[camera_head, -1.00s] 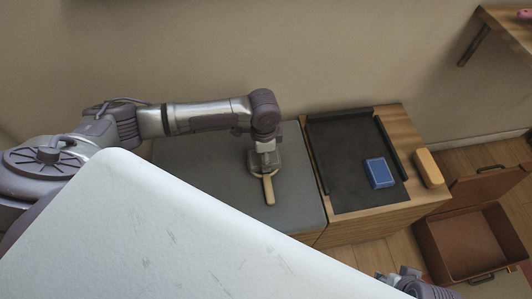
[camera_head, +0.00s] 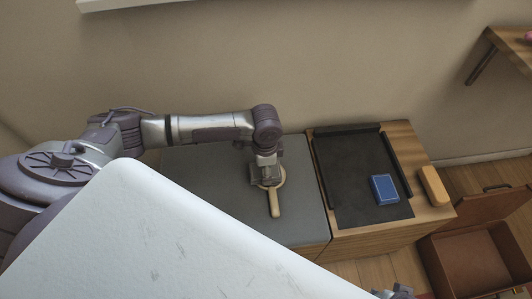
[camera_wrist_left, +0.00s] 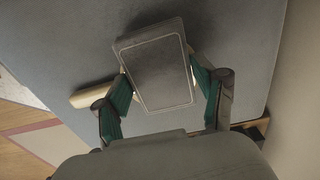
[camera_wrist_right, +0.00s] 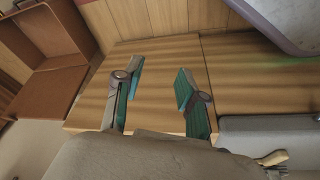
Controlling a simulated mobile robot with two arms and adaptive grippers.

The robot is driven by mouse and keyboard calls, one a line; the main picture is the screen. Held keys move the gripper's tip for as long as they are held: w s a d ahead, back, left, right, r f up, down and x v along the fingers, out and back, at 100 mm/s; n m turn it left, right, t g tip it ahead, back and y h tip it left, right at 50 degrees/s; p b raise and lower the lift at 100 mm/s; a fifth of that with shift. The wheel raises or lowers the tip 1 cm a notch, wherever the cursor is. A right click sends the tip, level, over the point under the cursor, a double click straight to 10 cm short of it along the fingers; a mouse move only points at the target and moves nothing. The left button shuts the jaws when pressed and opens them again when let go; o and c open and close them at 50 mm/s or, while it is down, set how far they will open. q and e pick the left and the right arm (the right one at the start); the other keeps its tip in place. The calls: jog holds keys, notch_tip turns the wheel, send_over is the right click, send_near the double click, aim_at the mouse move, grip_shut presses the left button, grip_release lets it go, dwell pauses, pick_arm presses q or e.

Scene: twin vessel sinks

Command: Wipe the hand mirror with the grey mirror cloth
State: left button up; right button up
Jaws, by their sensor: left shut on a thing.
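The hand mirror lies on the grey top of the low bench, its pale wooden handle (camera_head: 274,203) toward the front. Its round head is mostly hidden under my left gripper (camera_head: 265,178), with part of the rim showing on the right. In the left wrist view, my left gripper (camera_wrist_left: 165,98) is shut on the grey mirror cloth (camera_wrist_left: 155,65), a flat rectangle with a pale border line. The cloth is over the mirror head; I cannot tell whether they touch. The handle (camera_wrist_left: 90,93) sticks out beside it. My right gripper (camera_wrist_right: 160,88) is open and empty, facing a wooden front.
A black tray (camera_head: 345,180) with a blue box (camera_head: 384,189) stands on the wooden cabinet to the right. A tan block (camera_head: 433,186) lies beside it. An open brown case (camera_head: 470,270) is on the floor at right. A white panel (camera_head: 150,240) hides the foreground.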

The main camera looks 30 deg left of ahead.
pick_arm(q)
jog(key=shift+d, duration=0.1)
pick_arm(e)
jog(key=shift+a+r, duration=0.1)
jog(key=shift+a, duration=0.05)
pick_arm(q)
jog(key=shift+w+d, duration=0.15)
jog(key=shift+w+d+r+p, duration=0.1)
jog(key=shift+w+d+p, duration=0.2)
jog(key=shift+w+d, duration=0.4)
pick_arm(e)
jog(key=shift+s+f, duration=0.2)
jog(key=shift+f, duration=1)
